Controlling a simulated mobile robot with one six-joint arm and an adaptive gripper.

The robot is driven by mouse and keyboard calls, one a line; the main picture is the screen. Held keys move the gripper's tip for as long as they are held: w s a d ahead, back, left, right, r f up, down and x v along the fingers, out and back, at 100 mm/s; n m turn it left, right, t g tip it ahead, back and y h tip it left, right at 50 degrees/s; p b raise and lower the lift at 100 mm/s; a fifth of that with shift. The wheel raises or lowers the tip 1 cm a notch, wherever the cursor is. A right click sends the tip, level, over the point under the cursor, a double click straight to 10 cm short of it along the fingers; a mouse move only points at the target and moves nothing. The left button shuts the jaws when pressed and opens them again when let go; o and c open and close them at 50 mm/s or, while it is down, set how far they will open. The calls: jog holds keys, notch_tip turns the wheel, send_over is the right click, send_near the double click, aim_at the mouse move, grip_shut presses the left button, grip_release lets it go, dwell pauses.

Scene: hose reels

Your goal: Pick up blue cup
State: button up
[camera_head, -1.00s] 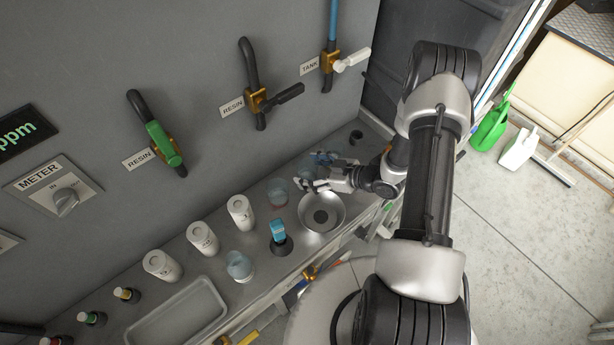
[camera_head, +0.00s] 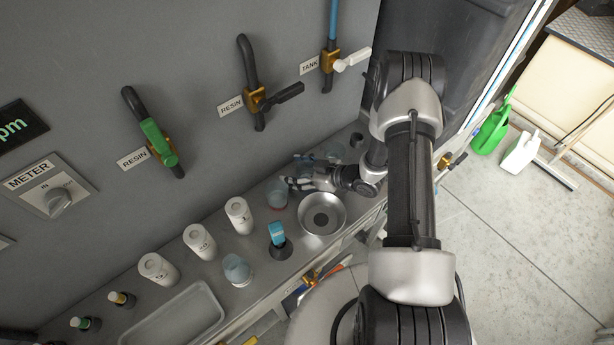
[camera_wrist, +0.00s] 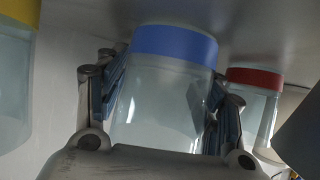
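The blue cup (camera_wrist: 165,95) is clear with a blue band (camera_wrist: 175,43) at the end near the bench surface, which lies at the top of the wrist view. My gripper (camera_wrist: 165,100) has its fingers spread, one on each side of this cup. Small gaps or light contact at the pads cannot be told apart. In the head view my gripper (camera_head: 297,171) is low over the bench, beyond the metal bowl, and largely hides the blue cup.
A red-banded cup (camera_wrist: 255,88) and a yellow-banded cup (camera_wrist: 14,75) stand close on either side. The metal bowl (camera_head: 337,228), a blue-topped bottle (camera_head: 277,233) and several white containers (camera_head: 238,214) share the narrow bench. The wall carries valves and pipes (camera_head: 256,102).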

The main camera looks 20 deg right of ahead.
jog(key=c, duration=0.9)
jog(key=shift+s+r, duration=0.1)
jog(key=shift+r, duration=0.05)
jog(key=shift+s+d+r+p, duration=0.1)
jog(key=shift+r+p, duration=0.3)
jog(key=shift+p, duration=0.05)
jog(key=shift+c, duration=0.2)
notch_tip(320, 180, up, 6)
jog(key=shift+f+p, duration=0.1)
jog(key=shift+p, duration=0.95)
jog(key=s+d+p, duration=0.1)
jog(key=s+d, duration=0.1)
jog(key=s, duration=0.4)
jog(key=s+d, duration=0.3)
jog(key=s, duration=0.3)
jog(key=s+d+p, duration=0.1)
jog(key=s+d, duration=0.1)
jog(key=s, duration=0.4)
jog(key=shift+d+p, duration=0.2)
jog(key=shift+p, duration=0.15)
jog(key=shift+c, duration=0.3)
